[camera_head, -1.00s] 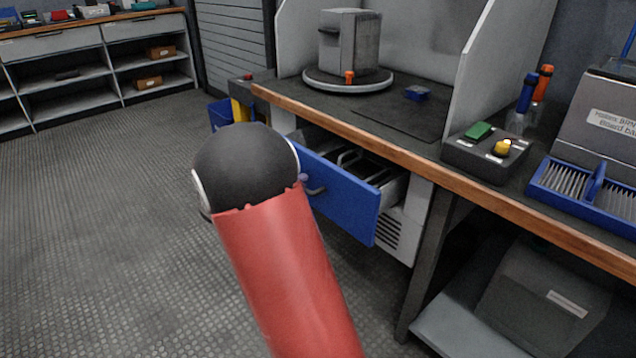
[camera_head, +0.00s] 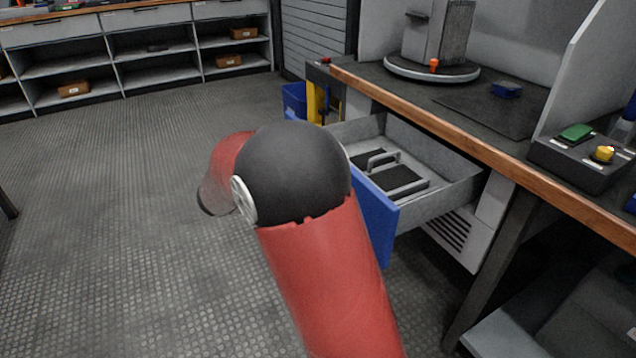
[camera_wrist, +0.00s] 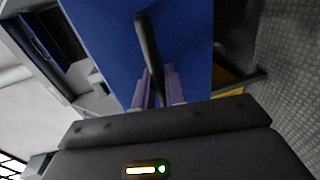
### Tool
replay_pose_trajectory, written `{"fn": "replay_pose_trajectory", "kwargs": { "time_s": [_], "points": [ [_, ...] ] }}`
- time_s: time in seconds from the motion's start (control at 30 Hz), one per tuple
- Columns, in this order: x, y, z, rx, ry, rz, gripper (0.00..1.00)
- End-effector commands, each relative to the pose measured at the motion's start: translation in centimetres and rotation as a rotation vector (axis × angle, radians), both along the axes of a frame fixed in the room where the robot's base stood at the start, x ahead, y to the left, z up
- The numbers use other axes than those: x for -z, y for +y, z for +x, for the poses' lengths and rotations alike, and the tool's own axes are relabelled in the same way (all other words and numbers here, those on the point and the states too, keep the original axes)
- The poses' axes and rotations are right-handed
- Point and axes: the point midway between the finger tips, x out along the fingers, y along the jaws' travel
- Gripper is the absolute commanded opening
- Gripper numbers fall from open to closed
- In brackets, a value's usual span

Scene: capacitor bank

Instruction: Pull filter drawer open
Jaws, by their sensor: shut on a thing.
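The filter drawer has a blue front (camera_head: 376,212) and a grey tray with inner walls (camera_head: 452,194). It stands well out from under the workbench in the head view, with a dark filter and a grey handle (camera_head: 382,160) lying inside. In the wrist view the blue front (camera_wrist: 105,40) fills the upper middle, with a dark bar handle (camera_wrist: 147,45) across it. My gripper (camera_wrist: 158,85) is shut on this handle with its purple fingers. In the head view my arm hides the gripper and the front's handle.
The workbench (camera_head: 480,142) has a wooden edge above the drawer. Open floor (camera_head: 120,220) lies at the left.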

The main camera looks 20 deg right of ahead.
Motion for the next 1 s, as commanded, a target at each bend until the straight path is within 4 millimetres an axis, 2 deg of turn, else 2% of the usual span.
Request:
{"fn": "replay_pose_trajectory", "kwargs": {
  "time_s": [0.17,0.2,0.33,0.67,1.0],
  "points": [
    [0.1,0.0,0.0,0.002,0.001,0.001,0.0],
    [0.1,0.0,0.0,0.002,0.001,0.001,0.14],
    [0.1,0.0,0.0,0.002,0.001,0.001,0.3],
    [-0.1,0.4,0.0,-0.001,0.0,0.0,0.3],
    [-1.1,5.7,-0.4,-0.003,0.0,0.0,0.3]
  ]
}}
